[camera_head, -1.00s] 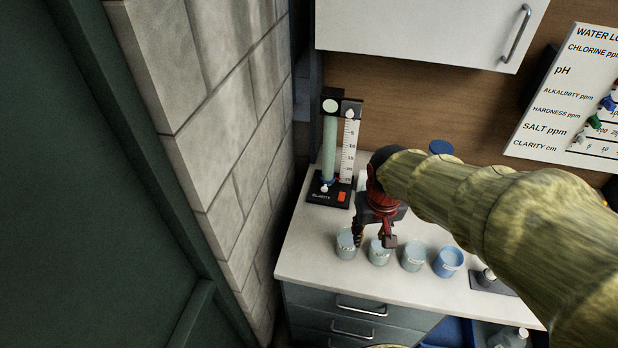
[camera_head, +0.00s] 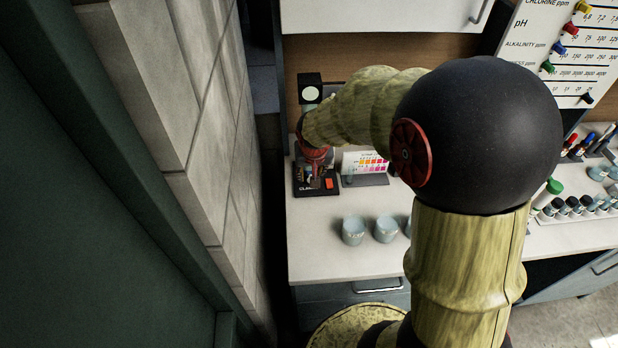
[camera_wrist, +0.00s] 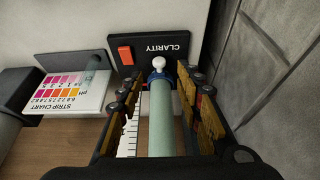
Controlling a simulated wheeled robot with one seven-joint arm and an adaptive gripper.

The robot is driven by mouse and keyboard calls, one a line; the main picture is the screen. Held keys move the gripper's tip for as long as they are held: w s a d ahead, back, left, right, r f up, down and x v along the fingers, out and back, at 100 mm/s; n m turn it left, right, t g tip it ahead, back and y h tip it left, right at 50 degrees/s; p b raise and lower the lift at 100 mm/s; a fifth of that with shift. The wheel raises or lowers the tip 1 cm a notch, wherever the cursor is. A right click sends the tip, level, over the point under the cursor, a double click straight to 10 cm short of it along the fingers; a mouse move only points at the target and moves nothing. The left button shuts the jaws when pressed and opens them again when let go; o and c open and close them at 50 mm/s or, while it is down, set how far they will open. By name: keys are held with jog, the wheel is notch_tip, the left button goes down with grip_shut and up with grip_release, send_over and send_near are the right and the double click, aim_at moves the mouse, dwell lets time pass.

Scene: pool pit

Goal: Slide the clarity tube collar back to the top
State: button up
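The clarity stand has a black base (camera_head: 323,189) with a red button (camera_wrist: 125,55) and a dark top block (camera_head: 310,80). In the wrist view the pale green tube (camera_wrist: 162,125) runs between my fingers, beside a white ruled scale (camera_wrist: 130,138). The blue collar (camera_wrist: 151,76) with its white knob (camera_wrist: 158,62) sits low on the tube, close to the base. My gripper (camera_wrist: 164,82) is open, with one finger each side of the tube near the collar. In the head view my gripper (camera_head: 316,172) and arm hide most of the tube and the collar.
A strip chart (camera_wrist: 75,88) stands on a dark holder beside the clarity stand. Pale cups (camera_head: 354,230) stand nearer the counter front. A block wall (camera_head: 190,130) is close on the left. Bare counter (camera_head: 315,265) lies in front.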

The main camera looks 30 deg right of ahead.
jog(key=b+x, duration=0.1)
jog(key=x, duration=0.5)
jog(key=shift+w+d+f, duration=0.1)
jog(key=shift+f, duration=0.3)
jog(key=shift+c, duration=0.6)
jog(key=c, duration=0.8)
